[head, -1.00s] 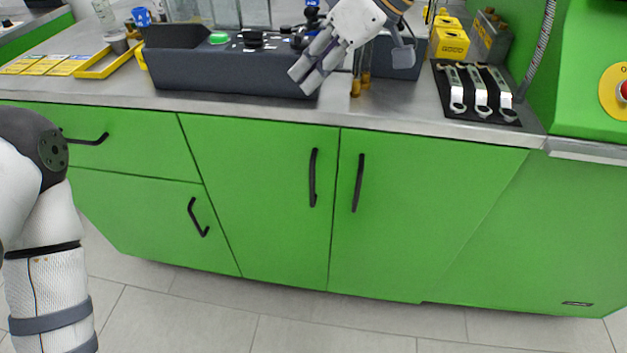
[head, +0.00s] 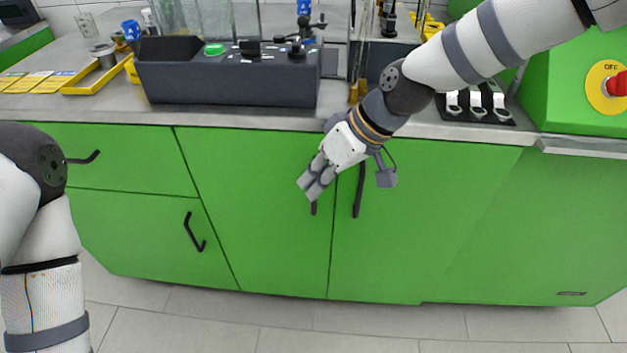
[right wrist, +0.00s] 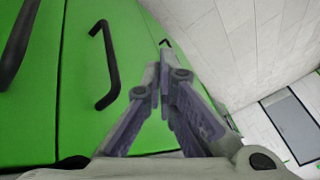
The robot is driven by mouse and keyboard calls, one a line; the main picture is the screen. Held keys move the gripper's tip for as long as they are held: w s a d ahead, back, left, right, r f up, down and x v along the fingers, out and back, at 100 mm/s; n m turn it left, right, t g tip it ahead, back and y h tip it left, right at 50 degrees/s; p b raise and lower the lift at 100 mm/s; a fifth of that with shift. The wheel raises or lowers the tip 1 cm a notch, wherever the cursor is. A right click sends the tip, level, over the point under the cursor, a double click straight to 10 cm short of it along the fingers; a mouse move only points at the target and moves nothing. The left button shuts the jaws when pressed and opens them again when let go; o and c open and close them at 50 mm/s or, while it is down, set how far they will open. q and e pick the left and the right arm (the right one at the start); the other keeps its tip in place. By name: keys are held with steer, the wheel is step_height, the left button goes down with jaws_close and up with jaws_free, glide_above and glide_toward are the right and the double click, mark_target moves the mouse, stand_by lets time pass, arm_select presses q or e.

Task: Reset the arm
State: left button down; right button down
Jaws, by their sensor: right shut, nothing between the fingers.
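My right arm comes in from the upper right in the head view. Its gripper (head: 314,187) hangs in front of the green cabinet doors, below the counter edge, and covers part of a black door handle. The fingers are shut and empty; they also show together in the right wrist view (right wrist: 166,75), with cabinet handles beyond them. My left arm (head: 35,240) shows at the left edge of the head view, pointing down; its gripper is out of the picture.
The counter (head: 220,117) holds a dark control box (head: 230,88) with a green button, yellow trays (head: 97,80) at left and several wrenches (head: 478,105) at right. Black handles (head: 358,190) stick out from the green cabinet (head: 430,220). A red stop button (head: 617,84) is at far right.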

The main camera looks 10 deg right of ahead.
stand_by(0.4)
steer(key=s+d+f+m+g+h, duration=0.1)
steer(key=s+d+f+m, duration=0.2)
steer(key=s+f, duration=0.65)
steer(key=s+d+f+m+g+h, duration=0.1)
steer(key=s+d+f+m+h, duration=0.15)
steer(key=s+f, duration=0.7)
steer(key=s+d+m+g+h, duration=0.1)
steer(key=s+d, duration=0.4)
steer(key=s, duration=0.4)
steer(key=s+d+f+m+g+h, duration=0.1)
steer(key=s+d, duration=0.4)
steer(key=s, duration=0.3)
steer(key=shift+s+d+f, duration=0.2)
steer(key=shift+s+f, duration=0.05)
steer(key=shift+s, duration=0.1)
